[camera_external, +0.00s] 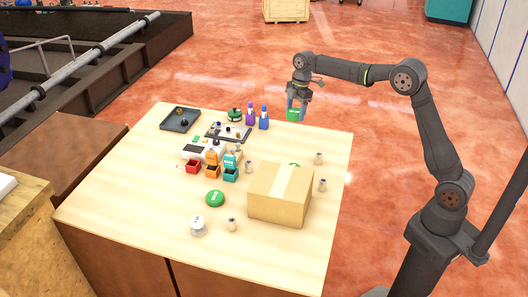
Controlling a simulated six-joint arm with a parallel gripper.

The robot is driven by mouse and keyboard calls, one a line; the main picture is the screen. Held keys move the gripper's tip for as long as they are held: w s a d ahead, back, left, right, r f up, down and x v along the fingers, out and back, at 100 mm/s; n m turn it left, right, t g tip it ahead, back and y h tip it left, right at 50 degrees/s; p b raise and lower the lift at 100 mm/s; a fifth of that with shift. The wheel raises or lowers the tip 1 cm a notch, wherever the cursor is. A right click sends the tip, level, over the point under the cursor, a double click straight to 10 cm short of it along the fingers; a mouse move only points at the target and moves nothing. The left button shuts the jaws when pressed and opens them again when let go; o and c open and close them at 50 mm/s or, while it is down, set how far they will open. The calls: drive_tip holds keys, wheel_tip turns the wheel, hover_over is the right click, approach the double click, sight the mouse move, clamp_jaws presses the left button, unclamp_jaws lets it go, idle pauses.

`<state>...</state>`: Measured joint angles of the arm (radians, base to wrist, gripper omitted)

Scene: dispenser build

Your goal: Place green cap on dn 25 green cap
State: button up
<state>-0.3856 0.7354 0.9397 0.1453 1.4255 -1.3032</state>
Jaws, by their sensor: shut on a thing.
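My gripper (297,103) is shut on a small green piece (293,115) with pale marks, which I take to be the green cap. It holds the piece near the far right edge of the table, seemingly above the surface. A round green disc (215,198) with a pale mark lies flat near the front middle of the table. Another round green part (234,114) with dark areas sits at the back. I cannot tell which of these is the dn 25 part.
A cardboard box (280,194) stands at the right front. Red (193,167), orange and teal bins stand mid-table. Purple and blue bottles (264,118) stand near the gripper. A dark tray (180,120) lies at the back left. Several small beige cylinders and a white spool (198,226) stand around.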

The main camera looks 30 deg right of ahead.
drive_tip(key=shift+d+r, duration=0.3)
drive_tip(key=shift+d, duration=0.1)
drive_tip(key=s+a+r+m, duration=0.1)
drive_tip(key=s+r, duration=0.2)
drive_tip(key=s, duration=1.3)
drive_tip(key=a+f, duration=0.2)
drive_tip(key=a, duration=0.1)
drive_tip(key=s+a+f, duration=0.1)
drive_tip(key=a+f, duration=0.1)
drive_tip(key=a, duration=0.2)
drive_tip(key=s+a+f, duration=0.1)
drive_tip(key=a+f, duration=0.1)
drive_tip(key=a, duration=0.2)
drive_tip(key=shift+s+a+f, duration=0.2)
drive_tip(key=shift+a+f, duration=0.05)
drive_tip(key=shift+f, duration=2.2)
drive_tip(key=shift+f, duration=0.2)
drive_tip(key=o, duration=1)
drive_tip(key=shift+c, duration=0.2)
